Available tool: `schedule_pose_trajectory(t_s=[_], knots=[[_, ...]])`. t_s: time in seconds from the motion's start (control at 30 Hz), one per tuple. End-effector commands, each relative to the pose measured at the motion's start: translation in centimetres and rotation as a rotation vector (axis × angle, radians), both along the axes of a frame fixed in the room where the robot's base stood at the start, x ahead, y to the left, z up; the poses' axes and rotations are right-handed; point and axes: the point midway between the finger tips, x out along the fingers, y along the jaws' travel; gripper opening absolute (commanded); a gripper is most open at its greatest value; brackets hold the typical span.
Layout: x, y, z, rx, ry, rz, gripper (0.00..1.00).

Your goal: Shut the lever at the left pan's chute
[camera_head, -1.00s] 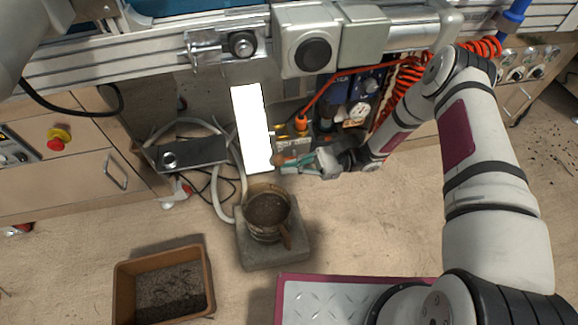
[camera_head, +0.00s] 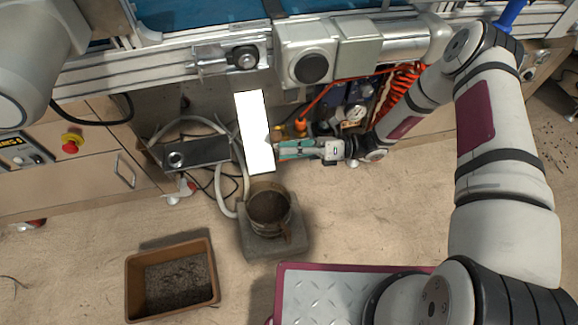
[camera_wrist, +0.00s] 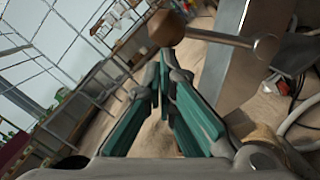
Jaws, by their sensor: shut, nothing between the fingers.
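The chute is a bright white strip (camera_head: 252,135) hanging below the machine in the head view. In the wrist view a grey metal chute wall (camera_wrist: 226,75) stands right of the fingers. The lever, a metal rod with a brown ball knob (camera_wrist: 167,28), sticks out from that wall, its knob just beyond my fingertips; I cannot tell if they touch. My gripper (camera_head: 279,150), with teal fingers, is shut and empty, its tips at the chute's right edge. It also shows in the wrist view (camera_wrist: 163,72). In the head view the lever cannot be made out. I cannot identify the left pan.
A pot of dark material (camera_head: 270,208) stands on a grey block (camera_head: 262,245) below the chute. A brown bin (camera_head: 214,268) is at the lower left. Hoses and a grey box (camera_head: 208,152) lie left of the chute; red coiled tubing (camera_head: 402,85) is right.

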Motion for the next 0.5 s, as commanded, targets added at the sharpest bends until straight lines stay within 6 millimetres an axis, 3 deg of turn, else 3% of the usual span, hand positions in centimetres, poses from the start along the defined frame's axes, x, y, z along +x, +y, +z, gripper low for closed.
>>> schedule_pose_trajectory(t_s=[0.5], knots=[[0.79, 0.25, 1.30, -0.005, 0.019, 0.000, 0.00]])
